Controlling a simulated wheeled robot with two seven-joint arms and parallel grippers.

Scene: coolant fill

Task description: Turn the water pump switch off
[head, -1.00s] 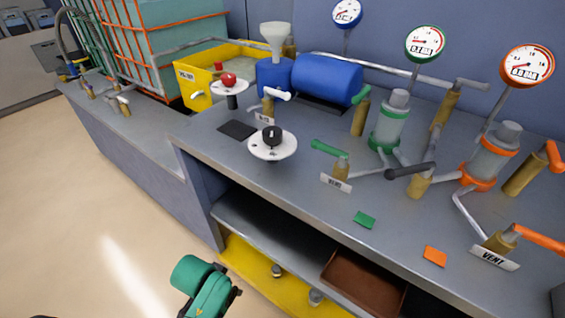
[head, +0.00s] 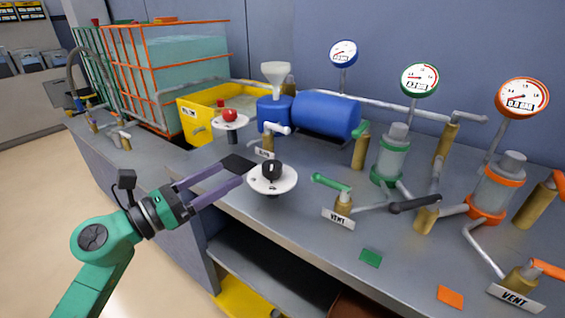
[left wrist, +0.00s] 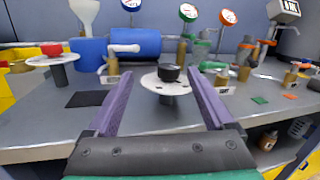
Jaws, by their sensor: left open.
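A black rotary knob (head: 271,169) sits on a white round plate (head: 286,184) raised on a short post at the front of the bench. I take it to be the pump switch; its label is too small to read. In the left wrist view the black knob (left wrist: 168,73) shows ahead between the fingers. My left gripper (head: 233,174) is open and empty, its purple fingers pointing at the plate from the left, apart from the knob. A second white plate with a red knob (head: 230,115) stands farther back left. My right gripper is out of view.
A blue cylindrical tank (head: 327,115) and a blue container with a funnel (head: 275,75) stand behind. A white-handled valve (head: 277,128) is close behind the knob. A green-handled vent valve (head: 331,182) is to its right. A dark pad (head: 238,163) lies left.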

